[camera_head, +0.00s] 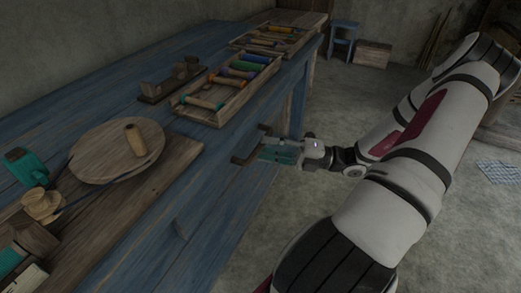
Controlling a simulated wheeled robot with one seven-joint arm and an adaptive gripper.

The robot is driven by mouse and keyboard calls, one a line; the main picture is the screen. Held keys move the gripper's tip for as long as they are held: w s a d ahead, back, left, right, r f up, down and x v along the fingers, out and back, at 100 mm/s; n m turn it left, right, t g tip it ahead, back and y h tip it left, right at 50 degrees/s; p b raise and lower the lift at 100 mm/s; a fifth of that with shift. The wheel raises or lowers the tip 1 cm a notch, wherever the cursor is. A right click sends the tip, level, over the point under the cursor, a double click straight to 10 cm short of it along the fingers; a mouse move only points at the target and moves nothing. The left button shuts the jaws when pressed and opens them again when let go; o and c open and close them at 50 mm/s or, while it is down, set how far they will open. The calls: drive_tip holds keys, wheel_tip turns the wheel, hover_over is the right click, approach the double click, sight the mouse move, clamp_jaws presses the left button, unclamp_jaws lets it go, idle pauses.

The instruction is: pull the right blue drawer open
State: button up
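The blue wooden table (215,210) runs from the lower left towards the upper right. Its front side faces my arm and is seen at a steep angle. The outline and handle of the right drawer cannot be made out clearly there. A small dark mark shows lower on the front, but I cannot tell what it is. My gripper (251,145) is at the front edge of the table, with its fingers apart and pointing towards it. Nothing shows between the fingers. I cannot tell whether they touch the table, and the gripper hides part of the front.
On the table are a tray of coloured spools (208,118), a second tray (262,47) behind it, a wooden tool (172,83) and a round board (95,158) with a spool. A blue stool (343,30) and a wooden box (373,53) stand far back. The floor beside the table is clear.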

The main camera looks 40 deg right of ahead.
drive_tip(key=shift+x, duration=1.2)
clamp_jaws()
